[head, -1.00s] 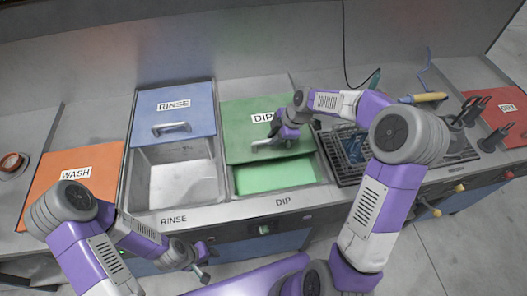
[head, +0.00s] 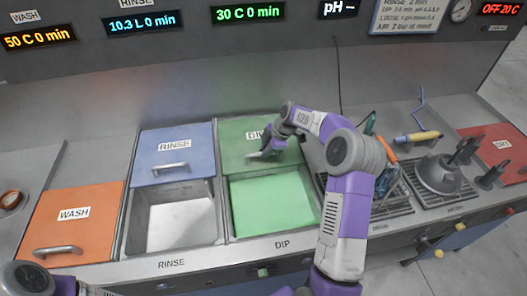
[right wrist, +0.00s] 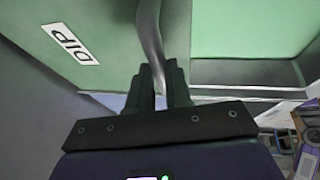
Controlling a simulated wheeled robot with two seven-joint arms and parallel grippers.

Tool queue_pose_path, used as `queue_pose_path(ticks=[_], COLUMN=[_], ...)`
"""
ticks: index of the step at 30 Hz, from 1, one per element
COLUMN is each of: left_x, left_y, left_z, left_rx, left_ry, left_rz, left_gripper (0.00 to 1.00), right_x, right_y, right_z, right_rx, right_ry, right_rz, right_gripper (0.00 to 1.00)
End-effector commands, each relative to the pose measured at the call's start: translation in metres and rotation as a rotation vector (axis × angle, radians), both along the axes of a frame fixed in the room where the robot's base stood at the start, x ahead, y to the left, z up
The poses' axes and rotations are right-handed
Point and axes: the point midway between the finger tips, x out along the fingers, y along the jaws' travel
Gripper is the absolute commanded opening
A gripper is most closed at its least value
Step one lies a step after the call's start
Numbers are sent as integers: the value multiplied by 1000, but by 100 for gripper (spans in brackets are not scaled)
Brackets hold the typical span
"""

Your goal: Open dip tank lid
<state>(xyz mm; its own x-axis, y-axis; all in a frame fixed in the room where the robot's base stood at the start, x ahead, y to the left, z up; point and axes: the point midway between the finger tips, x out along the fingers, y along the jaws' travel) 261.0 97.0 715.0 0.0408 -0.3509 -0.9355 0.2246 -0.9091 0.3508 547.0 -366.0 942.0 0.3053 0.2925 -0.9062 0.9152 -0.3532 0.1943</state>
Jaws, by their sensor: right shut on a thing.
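The green dip tank lid (head: 236,133) is slid toward the back wall, and the dip tank (head: 272,203) with its green inside is uncovered in front of it. My right gripper (head: 268,152) is at the lid's front edge, shut on the metal lid handle (head: 256,157). In the right wrist view the dark fingers of the gripper (right wrist: 160,88) close around the curved handle (right wrist: 150,35), beside the DIP label (right wrist: 70,43). My left gripper is out of view; only part of my left arm shows at the lower left.
The blue rinse lid (head: 174,140) is back and its tank (head: 175,220) is open. The orange wash lid (head: 72,225) is closed. A drain grate (head: 395,205) with tools lies right of the dip tank. Displays line the back wall.

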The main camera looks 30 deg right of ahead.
Motion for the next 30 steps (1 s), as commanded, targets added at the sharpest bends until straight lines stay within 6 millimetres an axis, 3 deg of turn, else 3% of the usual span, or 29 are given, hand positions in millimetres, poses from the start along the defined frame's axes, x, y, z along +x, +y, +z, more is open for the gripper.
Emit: queue_pose_path(ticks=[2, 3, 7, 17, 30], left_x=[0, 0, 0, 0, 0], left_y=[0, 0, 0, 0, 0], left_z=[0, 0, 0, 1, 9], left_rx=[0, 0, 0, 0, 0], left_ry=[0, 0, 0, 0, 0], left_rz=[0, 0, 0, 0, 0], left_gripper=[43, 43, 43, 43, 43], right_x=[1, 1, 1, 0, -20], right_y=[-1, -1, 0, -1, -20], right_z=[0, 0, 0, 3, 62], right_rx=[-2, -2, -1, -1, -3], right_ry=[-2, -2, -1, -1, -3], right_rz=[-2, -2, -1, -1, -2], right_gripper=[0, 23, 43, 44, 44])
